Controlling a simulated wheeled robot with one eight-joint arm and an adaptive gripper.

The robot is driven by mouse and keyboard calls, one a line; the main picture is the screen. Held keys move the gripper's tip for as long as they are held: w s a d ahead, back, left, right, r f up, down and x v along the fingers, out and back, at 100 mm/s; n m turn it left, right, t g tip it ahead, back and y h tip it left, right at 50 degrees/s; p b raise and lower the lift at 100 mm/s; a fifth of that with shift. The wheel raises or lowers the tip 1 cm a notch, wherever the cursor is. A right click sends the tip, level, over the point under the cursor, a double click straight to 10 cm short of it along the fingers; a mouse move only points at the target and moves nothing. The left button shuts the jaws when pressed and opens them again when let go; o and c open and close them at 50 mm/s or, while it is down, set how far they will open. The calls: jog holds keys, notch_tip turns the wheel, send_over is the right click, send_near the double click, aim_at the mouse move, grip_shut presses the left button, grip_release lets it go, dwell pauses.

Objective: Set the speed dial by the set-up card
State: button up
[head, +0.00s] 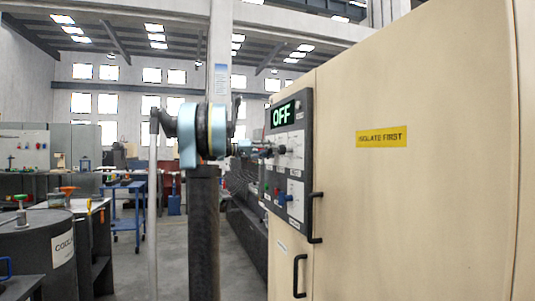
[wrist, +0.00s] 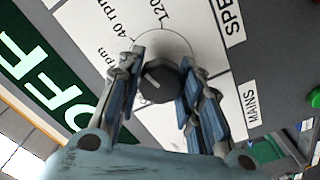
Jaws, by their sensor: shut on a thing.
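The speed dial (wrist: 157,80) is a dark round knob with a short pale mark on a white plate lettered "SPE…", "40 rpm" and "120". I cannot tell surely which setting its mark points at. My gripper (wrist: 158,88) is shut on the dial, one blue-grey finger on each side. In the head view my gripper (head: 268,151) reaches the control panel (head: 307,150) from the left and partly hides the dial. The green display (head: 283,115) reads "OFF" and also shows tilted in the wrist view (wrist: 45,75). I cannot make out a set-up card.
The panel sits on a beige cabinet (head: 420,210) with a yellow "ISOLATE FIRST" label (head: 381,136) and black handles (head: 317,218). A blue knob (head: 285,198) is low on the panel. A dark barrel (head: 38,250) stands at left. Floor shows between.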

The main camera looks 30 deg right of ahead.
jog(key=shift+f+n, duration=0.1)
jog(key=shift+n, duration=0.4)
jog(key=o, duration=1.1)
jog(key=shift+w, duration=0.1)
jog(key=shift+a, duration=0.1)
jog(key=v, duration=1.2)
jog(key=shift+f, duration=0.1)
